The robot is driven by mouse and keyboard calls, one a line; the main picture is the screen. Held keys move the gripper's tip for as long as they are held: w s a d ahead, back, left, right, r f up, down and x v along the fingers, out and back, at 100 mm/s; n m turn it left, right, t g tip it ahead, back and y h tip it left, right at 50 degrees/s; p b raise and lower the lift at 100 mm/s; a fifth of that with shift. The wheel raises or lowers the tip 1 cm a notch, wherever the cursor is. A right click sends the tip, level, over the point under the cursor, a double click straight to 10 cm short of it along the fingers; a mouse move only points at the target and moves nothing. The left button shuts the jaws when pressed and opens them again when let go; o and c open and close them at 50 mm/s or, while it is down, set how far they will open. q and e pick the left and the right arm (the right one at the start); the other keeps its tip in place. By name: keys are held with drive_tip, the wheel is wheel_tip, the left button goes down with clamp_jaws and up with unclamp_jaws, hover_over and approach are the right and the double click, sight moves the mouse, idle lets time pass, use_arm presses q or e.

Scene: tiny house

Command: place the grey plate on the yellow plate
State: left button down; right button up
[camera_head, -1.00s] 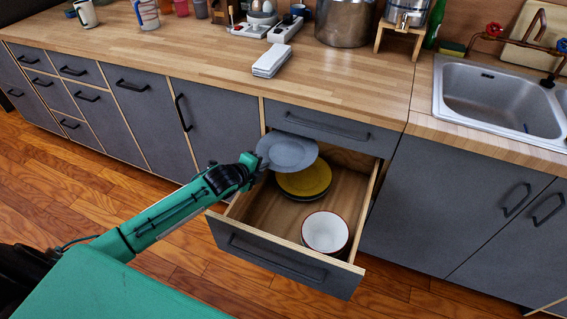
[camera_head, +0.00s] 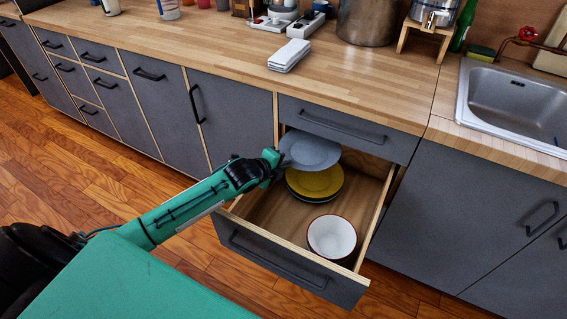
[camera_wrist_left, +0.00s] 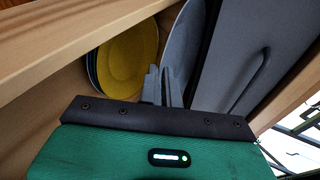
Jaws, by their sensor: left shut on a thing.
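The grey plate (camera_head: 309,150) is held by its left edge in my left gripper (camera_head: 278,160), which is shut on it. The plate is above the back of the open drawer and covers part of the yellow plate's far side in the head view. The yellow plate (camera_head: 315,184) lies in the drawer on top of darker plates. In the left wrist view, the yellow plate (camera_wrist_left: 128,62) is at left and the grey plate (camera_wrist_left: 190,55) is seen steeply from the side, beside the gripper fingers (camera_wrist_left: 163,85). The two plates look apart there. My right gripper is not in view.
The open drawer (camera_head: 274,275) also holds a white bowl with a red rim (camera_head: 332,238) near its front. A closed shallow drawer front (camera_head: 345,130) and the wooden counter (camera_head: 210,50) are just above and behind the grey plate. The drawer's left floor is bare.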

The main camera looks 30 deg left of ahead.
use_arm(q)
drive_tip(key=shift+f, duration=0.55)
drive_tip(key=c, duration=1.6)
unclamp_jaws()
